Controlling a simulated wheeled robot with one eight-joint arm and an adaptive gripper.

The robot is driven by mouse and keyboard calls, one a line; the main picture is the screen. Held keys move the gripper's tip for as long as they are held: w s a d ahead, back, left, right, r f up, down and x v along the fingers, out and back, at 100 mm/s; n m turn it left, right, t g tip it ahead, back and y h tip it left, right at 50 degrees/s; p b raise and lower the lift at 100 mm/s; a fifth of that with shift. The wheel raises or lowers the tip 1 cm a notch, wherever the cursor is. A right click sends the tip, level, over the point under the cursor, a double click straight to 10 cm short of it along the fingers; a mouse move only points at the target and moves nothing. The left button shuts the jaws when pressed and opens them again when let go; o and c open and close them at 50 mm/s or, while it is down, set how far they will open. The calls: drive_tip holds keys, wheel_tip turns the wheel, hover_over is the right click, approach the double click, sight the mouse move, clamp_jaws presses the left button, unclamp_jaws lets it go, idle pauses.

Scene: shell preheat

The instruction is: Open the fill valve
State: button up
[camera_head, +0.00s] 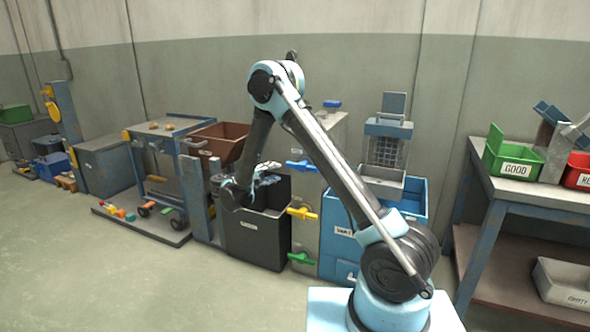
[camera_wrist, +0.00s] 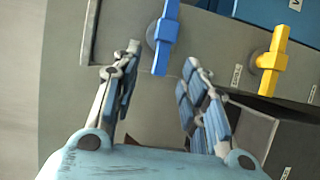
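Three valve handles sit on the side of a grey cabinet: a blue handle (camera_head: 302,167) at the top, a yellow handle (camera_head: 302,213) in the middle and a green handle (camera_head: 302,259) at the bottom. Their small labels are too small to read, so I cannot tell which is the fill valve. In the wrist view, the blue handle (camera_wrist: 166,38) lies just beyond my gripper (camera_wrist: 160,57), roughly between its fingertips, and the yellow handle (camera_wrist: 271,62) is to the right. My gripper (camera_head: 264,176) is open and empty, above the black bin and left of the blue handle.
The black bin (camera_head: 257,242) stands below my gripper. A brown tray (camera_head: 218,141) is behind it to the left. A blue bin (camera_head: 345,240) is right of the cabinet. A workbench (camera_head: 530,195) is at the right. The floor at left front is clear.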

sight(293, 167)
drive_tip(key=shift+t, duration=0.5)
drive_tip(key=x, duration=0.5)
drive_tip(key=f+x, duration=0.1)
drive_tip(key=x, duration=0.4)
drive_tip(key=a+f+x, duration=0.1)
drive_tip(key=x, duration=0.4)
drive_tip(key=shift+w, duration=0.35)
clamp_jaws()
